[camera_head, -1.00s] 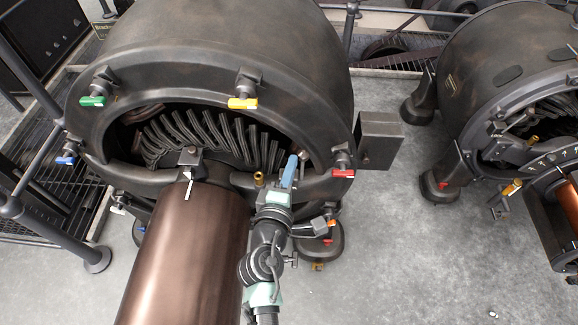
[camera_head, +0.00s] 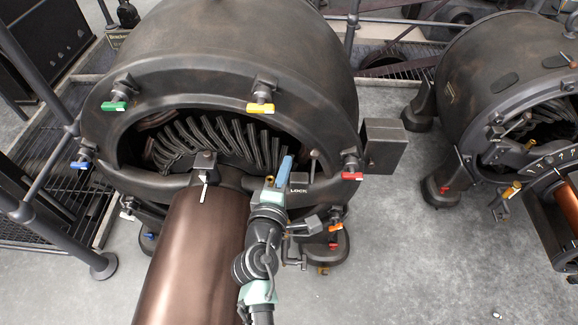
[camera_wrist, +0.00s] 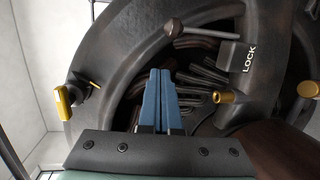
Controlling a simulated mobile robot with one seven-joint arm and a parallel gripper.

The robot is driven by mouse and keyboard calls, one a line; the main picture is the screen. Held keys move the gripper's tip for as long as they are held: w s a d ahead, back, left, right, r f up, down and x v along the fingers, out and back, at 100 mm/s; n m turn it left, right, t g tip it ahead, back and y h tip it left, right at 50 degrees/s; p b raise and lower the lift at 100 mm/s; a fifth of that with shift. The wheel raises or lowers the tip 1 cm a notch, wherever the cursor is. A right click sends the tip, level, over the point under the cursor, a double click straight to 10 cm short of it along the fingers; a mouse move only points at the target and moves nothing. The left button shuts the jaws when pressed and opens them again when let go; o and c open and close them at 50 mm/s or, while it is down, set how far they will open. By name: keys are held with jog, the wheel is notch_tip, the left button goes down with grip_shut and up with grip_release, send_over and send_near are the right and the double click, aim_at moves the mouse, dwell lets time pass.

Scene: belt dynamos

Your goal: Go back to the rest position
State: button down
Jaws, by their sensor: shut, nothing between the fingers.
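My gripper (camera_head: 284,168) is in front of the dynamo's round opening in the head view, just left of a plate marked LOCK (camera_head: 299,189). In the wrist view its two blue fingers (camera_wrist: 162,78) lie together with nothing between them. The LOCK plate (camera_wrist: 249,58) shows there at the upper right, apart from the fingers. A lever with a round knob (camera_wrist: 174,27) is above the fingertips. The large dark dynamo housing (camera_head: 220,60) surrounds the opening, with ribbed windings (camera_head: 215,140) inside.
Coloured handles sit around the rim: green (camera_head: 114,106), yellow (camera_head: 260,108), red (camera_head: 352,176), blue (camera_head: 80,165), orange (camera_head: 335,228). A brown cylinder (camera_head: 190,260) juts forward beside my arm. A second dynamo (camera_head: 510,80) stands right. The grey floor (camera_head: 410,260) between is mostly clear. A railing (camera_head: 50,90) stands left.

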jog(key=r+p+v, duration=0.1)
jog(key=v, duration=0.8)
jog(key=w+d+r+m+t, duration=0.15)
jog(key=r+m, duration=0.25)
jog(key=r, duration=0.7)
jog(key=w+d+r+m+t, duration=0.15)
jog(key=r+m, duration=0.25)
jog(key=r, duration=0.7)
jog(key=w+d+r+m+t, duration=0.1)
jog(key=w+r+m+t, duration=0.25)
jog(key=r, duration=0.75)
jog(key=s+r+m+t+y, duration=0.1)
jog(key=s+r+m+t, duration=0.15)
jog(key=s+r, duration=0.7)
jog(key=s+r+m+t+y, duration=0.25)
jog(key=s+r, duration=0.25)
jog(key=r, duration=0.9)
notch_tip(320, 180, up, 24)
jog(key=w+p, duration=0.1)
jog(key=p, duration=2.4)
jog(key=shift+w+d+h, duration=0.15)
jog(key=shift+h, duration=0.2)
jog(key=shift+f, duration=0.1)
